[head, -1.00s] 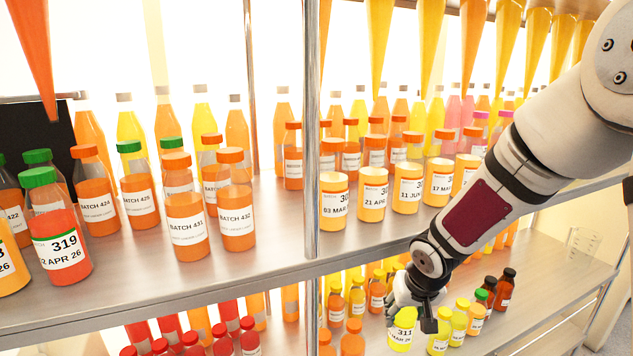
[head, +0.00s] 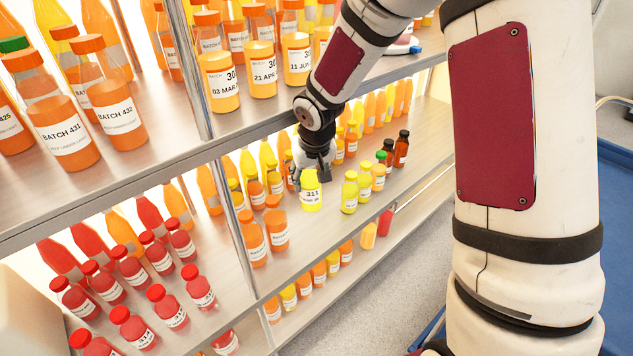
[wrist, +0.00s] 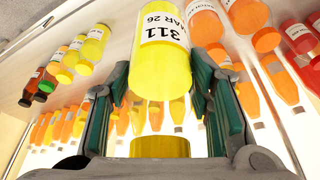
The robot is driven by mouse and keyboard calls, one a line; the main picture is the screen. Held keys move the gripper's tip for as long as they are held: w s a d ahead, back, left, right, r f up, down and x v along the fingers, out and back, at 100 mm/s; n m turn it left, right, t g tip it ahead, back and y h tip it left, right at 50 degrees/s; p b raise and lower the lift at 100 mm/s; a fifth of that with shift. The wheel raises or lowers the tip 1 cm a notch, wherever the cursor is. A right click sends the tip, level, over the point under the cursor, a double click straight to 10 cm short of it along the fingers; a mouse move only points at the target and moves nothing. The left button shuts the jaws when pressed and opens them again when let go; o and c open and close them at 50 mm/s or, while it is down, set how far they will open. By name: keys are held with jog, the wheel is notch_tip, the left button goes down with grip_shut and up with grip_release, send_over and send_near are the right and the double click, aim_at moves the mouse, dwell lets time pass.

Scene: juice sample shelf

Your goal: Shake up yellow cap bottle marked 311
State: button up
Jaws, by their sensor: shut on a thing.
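The yellow bottle marked 311 (head: 311,195) is at the front of the middle shelf in the head view, roughly upright. My gripper (head: 313,172) comes down on it from above and hides its top. In the wrist view the bottle (wrist: 163,70) appears upside down, with its yellow cap (wrist: 160,147) towards the gripper's palm. The fingers (wrist: 160,85) are on both sides of the bottle's upper part and shut on it. I cannot tell whether its base touches the shelf.
Yellow bottles (head: 349,194) stand close to its right, with brown bottles (head: 401,148) farther on. Orange bottles (head: 276,226) stand to its left. The upper shelf (head: 165,135) edge runs close by my arm. Bare shelf lies in front of the bottle.

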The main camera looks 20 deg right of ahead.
jog(key=shift+w+d+r+t, duration=0.15)
jog(key=shift+w+d+t, duration=0.2)
jog(key=shift+w, duration=0.15)
jog(key=shift+s+a, duration=0.15)
jog(key=shift+s, duration=0.65)
jog(key=shift+w+a, duration=1.4)
jog(key=shift+w, duration=1.25)
jog(key=s, duration=0.1)
jog(key=s+d, duration=0.1)
jog(key=s, duration=0.1)
jog(key=s+d, duration=0.1)
jog(key=s, duration=0.1)
jog(key=shift+r, duration=0.1)
jog(key=w+a, duration=0.2)
jog(key=w, duration=0.3)
jog(key=s, duration=0.1)
jog(key=s+d, duration=0.1)
jog(key=s, duration=0.1)
jog(key=s+d, duration=0.1)
jog(key=s, duration=0.1)
jog(key=shift+d, duration=0.15)
jog(key=shift+a, duration=0.2)
jog(key=shift+s+d, duration=0.1)
jog(key=shift+d, duration=0.15)
